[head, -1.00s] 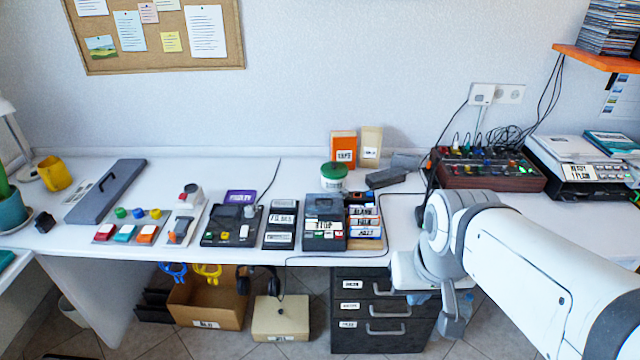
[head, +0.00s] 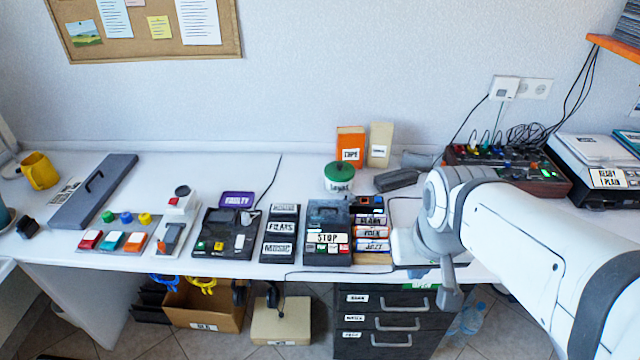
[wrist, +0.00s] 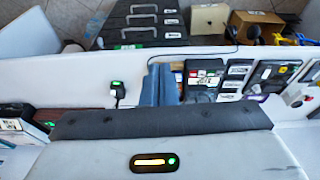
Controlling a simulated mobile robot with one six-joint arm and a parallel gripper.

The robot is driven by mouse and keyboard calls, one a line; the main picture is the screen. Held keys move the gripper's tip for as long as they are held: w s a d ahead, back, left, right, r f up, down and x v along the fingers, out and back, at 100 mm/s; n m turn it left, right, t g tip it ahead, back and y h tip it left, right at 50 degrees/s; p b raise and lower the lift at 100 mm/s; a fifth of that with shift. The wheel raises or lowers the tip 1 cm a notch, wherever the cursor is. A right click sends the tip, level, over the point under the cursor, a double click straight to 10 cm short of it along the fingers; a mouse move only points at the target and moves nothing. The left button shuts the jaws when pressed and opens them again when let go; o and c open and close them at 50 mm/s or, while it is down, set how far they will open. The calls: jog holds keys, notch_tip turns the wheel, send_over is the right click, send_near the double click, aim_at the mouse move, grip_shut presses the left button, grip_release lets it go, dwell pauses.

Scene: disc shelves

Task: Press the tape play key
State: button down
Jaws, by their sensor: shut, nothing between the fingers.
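The tape deck (head: 327,213) is a dark box on the desk, with a STOP label on a pale strip and a row of small coloured keys (head: 327,249) along its front. Which key is play cannot be read. In the wrist view, turned the other way round, the deck (wrist: 203,84) shows just right of my gripper (wrist: 159,84). The blue-grey fingers are together and empty, apart from the keys. In the head view my arm stands right of the deck and the fingertips cannot be made out.
A rack of labelled cassettes (head: 371,232) stands right beside the deck, between it and my arm. Labelled cases (head: 281,232) and another dark device (head: 228,235) lie to its left. A green-lidded tub (head: 339,178) stands behind. Black drawers (head: 388,322) are below the desk.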

jog(key=w+f+n+t, duration=0.2)
jog(key=w+n, duration=0.2)
jog(key=w, duration=0.6)
jog(key=w+f+n+t, duration=0.2)
jog(key=w+n+t, duration=0.15)
jog(key=w, duration=0.55)
jog(key=n+g+y, duration=0.1)
jog(key=n+y, duration=0.5)
jog(key=n, duration=0.3)
send_over(325, 249)
notch_tip(325, 249, down, 9)
jog(key=shift+r, duration=0.15)
notch_tip(325, 249, down, 9)
jog(key=b, duration=0.8)
jog(key=shift+r+b, duration=0.2)
jog(key=shift+b, duration=0.1)
jog(key=shift+f, duration=0.1)
jog(key=shift+f+b, duration=0.35)
jog(key=shift+f, duration=0.05)
